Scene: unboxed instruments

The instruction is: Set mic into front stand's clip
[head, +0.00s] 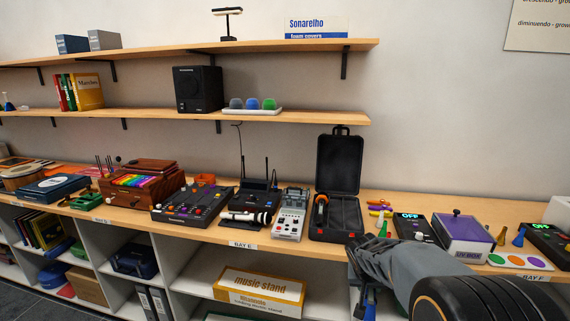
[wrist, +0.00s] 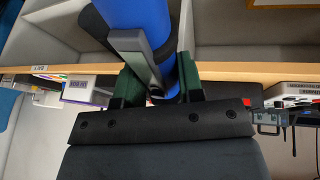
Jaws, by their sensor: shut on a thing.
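My gripper (wrist: 157,85) has its two dark green fingers closed on either side of a blue cylindrical thing (wrist: 142,18) with a grey bar along it. Its lower end is hidden behind the gripper. In the head view a bit of blue (head: 368,303) shows below my arm, in front of the bench. I cannot tell whether this blue thing is the mic. An orange-headed mic-like piece (head: 320,208) stands in the open black case. A black and white mic-like piece (head: 252,217) lies on the bench. No stand clip can be made out clearly.
The wooden bench (head: 220,236) is crowded with a mixer (head: 192,203), a grey recorder (head: 291,214), the black case (head: 340,162) with its lid up, and a purple box (head: 462,236). Cubbies below hold a music stand box (head: 258,290). Two wall shelves run above.

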